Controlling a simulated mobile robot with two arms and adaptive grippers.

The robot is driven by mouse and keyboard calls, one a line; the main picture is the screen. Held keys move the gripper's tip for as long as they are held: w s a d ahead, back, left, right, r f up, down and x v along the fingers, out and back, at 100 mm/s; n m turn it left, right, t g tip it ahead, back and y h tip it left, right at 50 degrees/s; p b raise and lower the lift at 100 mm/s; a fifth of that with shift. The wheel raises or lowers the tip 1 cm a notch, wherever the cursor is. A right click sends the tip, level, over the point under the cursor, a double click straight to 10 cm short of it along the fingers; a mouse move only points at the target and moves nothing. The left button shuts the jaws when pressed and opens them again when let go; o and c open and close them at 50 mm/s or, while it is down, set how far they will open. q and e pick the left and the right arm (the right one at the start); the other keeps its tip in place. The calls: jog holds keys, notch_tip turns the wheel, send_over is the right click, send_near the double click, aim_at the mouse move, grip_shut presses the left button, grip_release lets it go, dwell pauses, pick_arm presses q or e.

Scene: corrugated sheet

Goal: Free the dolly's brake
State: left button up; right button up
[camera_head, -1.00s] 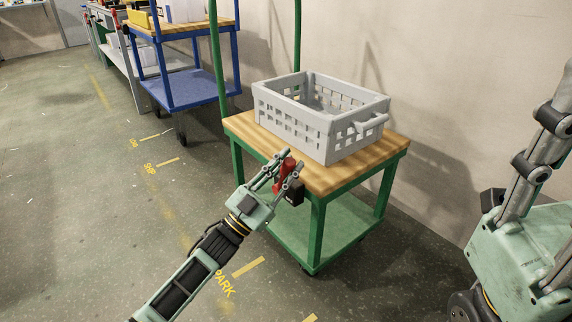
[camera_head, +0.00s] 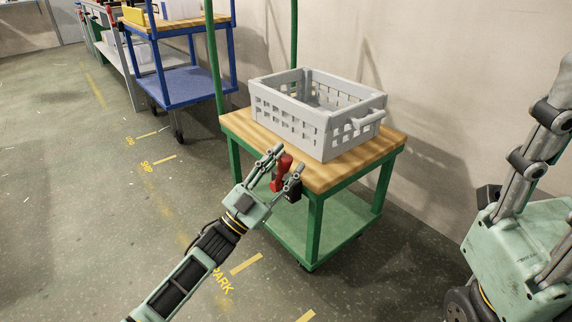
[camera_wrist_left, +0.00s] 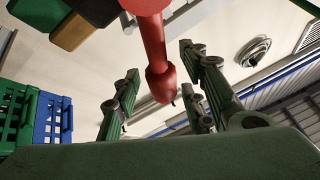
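The dolly is a green-framed cart with a wooden top (camera_head: 370,158), standing against the wall. Its red brake lever (camera_head: 280,174) rises from a black block (camera_head: 292,190) at the near left corner. My left gripper (camera_head: 288,160) is open at that corner, one finger on each side of the lever. In the left wrist view, the red lever (camera_wrist_left: 154,45) hangs between the spread fingers, with gaps visible on both sides of its rounded end. My right arm shows at the right edge, but its gripper is not in view.
A grey perforated crate (camera_head: 292,118) sits on the dolly top. A blue cart (camera_head: 190,85) stands behind to the left. Yellow floor marks (camera_head: 246,263) and PARK lettering lie beside the dolly. The floor at left is clear.

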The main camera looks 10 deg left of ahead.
pick_arm(q)
jog(key=v, duration=1.1)
jog(key=shift+s+a+f, duration=0.2)
jog(key=shift+s, duration=0.1)
jog(key=shift+a, duration=0.1)
